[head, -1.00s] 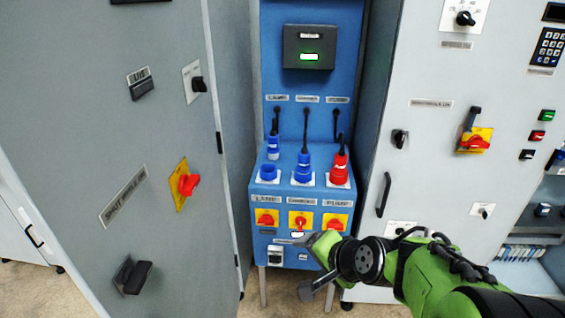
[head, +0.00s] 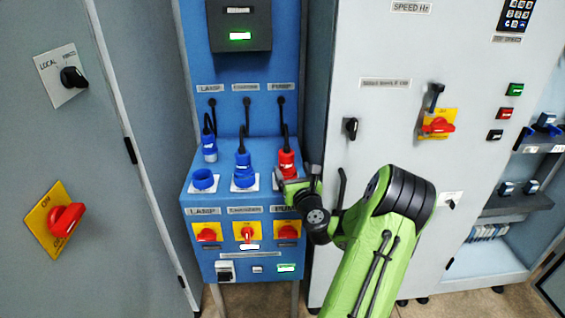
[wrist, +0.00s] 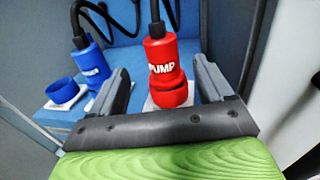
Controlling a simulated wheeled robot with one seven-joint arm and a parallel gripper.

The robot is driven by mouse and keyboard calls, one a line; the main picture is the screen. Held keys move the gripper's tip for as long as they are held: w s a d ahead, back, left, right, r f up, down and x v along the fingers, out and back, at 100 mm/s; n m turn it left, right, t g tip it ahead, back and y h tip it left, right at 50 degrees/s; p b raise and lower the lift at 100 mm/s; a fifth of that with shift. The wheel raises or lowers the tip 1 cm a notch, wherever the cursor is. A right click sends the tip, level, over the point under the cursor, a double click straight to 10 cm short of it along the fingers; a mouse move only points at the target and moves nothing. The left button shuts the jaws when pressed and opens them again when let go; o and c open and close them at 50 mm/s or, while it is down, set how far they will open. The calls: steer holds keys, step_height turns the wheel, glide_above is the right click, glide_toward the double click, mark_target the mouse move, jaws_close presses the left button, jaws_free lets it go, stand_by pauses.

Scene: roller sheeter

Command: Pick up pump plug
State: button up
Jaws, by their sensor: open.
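The red pump plug (head: 286,163) stands upright in the rightmost socket on the sloped top of the blue panel (head: 190,110). In the wrist view the plug (wrist: 162,58), lettered PUMP with a black cable, is in its red socket (wrist: 168,95). My gripper (head: 298,187) is at the right front of the plug in the head view. In the wrist view my gripper (wrist: 166,88) is open, with one finger on each side of the plug and socket. The fingers look apart from the plug; exact depth is hard to tell.
A blue middle plug (head: 243,165) stands just left of the pump plug. The blue lamp plug (head: 209,148) sits behind an empty-looking blue socket (head: 204,180). Red rotary switches (head: 247,234) line the front below. Grey cabinets (head: 90,130) flank the panel closely.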

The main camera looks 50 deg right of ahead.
steer(key=x, duration=0.8)
steer(key=shift+d+r+p, duration=0.15)
steer(key=shift+d+p, duration=0.05)
steer(key=shift+p, duration=0.1)
steer(key=shift+s, duration=0.1)
steer(key=shift+c, duration=0.5)
steer(key=c, duration=1.1)
step_height(320, 180, up, 10)
steer(key=p, duration=0.5)
steer(key=shift+r, duration=0.25)
steer(key=shift+c, duration=0.2)
step_height(320, 180, up, 6)
steer(key=p, duration=0.7)
glide_above(289, 160)
steer(key=x, duration=0.2)
steer(key=shift+w+d+f, duration=0.1)
steer(key=shift+w+f, duration=0.1)
